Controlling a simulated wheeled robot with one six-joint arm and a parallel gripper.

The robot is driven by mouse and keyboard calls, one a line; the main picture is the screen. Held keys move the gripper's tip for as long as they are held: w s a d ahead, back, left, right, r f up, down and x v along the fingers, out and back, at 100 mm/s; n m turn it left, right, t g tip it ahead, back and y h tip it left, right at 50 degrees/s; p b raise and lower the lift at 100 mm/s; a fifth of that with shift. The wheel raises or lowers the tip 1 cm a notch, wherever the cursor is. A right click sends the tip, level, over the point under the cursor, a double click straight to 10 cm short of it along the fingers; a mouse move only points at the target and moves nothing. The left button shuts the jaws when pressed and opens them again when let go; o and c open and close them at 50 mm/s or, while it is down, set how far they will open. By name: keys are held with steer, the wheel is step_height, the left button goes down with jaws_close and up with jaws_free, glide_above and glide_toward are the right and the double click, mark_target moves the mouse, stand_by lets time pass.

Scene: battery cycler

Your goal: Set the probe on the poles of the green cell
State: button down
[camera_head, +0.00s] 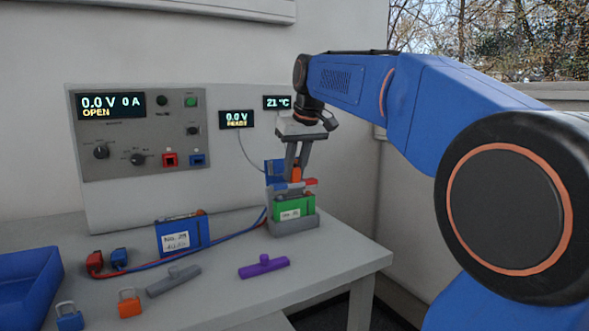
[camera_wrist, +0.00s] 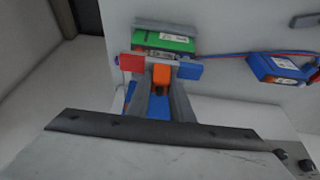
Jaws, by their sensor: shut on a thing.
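The green cell (camera_head: 294,208) with a white label sits upright in a grey holder (camera_head: 291,228) near the table's right end; it also shows in the wrist view (camera_wrist: 165,43). My gripper (camera_head: 296,168) is above it, pointing down, shut on the probe's orange grip (camera_head: 296,175). In the wrist view the probe (camera_wrist: 161,76) has a red end (camera_wrist: 132,63) and a blue end (camera_wrist: 190,70), spread across the cell's top edge. The probe is at or just above the cell's top; I cannot tell whether it touches the poles.
A blue cell (camera_head: 183,237) stands left, with red and blue leads near it. A purple T-shaped piece (camera_head: 263,266), a grey one (camera_head: 173,281), small orange (camera_head: 129,303) and blue (camera_head: 69,316) padlocks and a blue bin (camera_head: 28,285) lie in front. The cycler panel (camera_head: 140,130) reads 0.0 V, OPEN.

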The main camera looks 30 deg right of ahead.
steer(key=shift+f, duration=0.45)
stand_by(0.7)
stand_by(0.4)
steer(key=shift+r, duration=3.5)
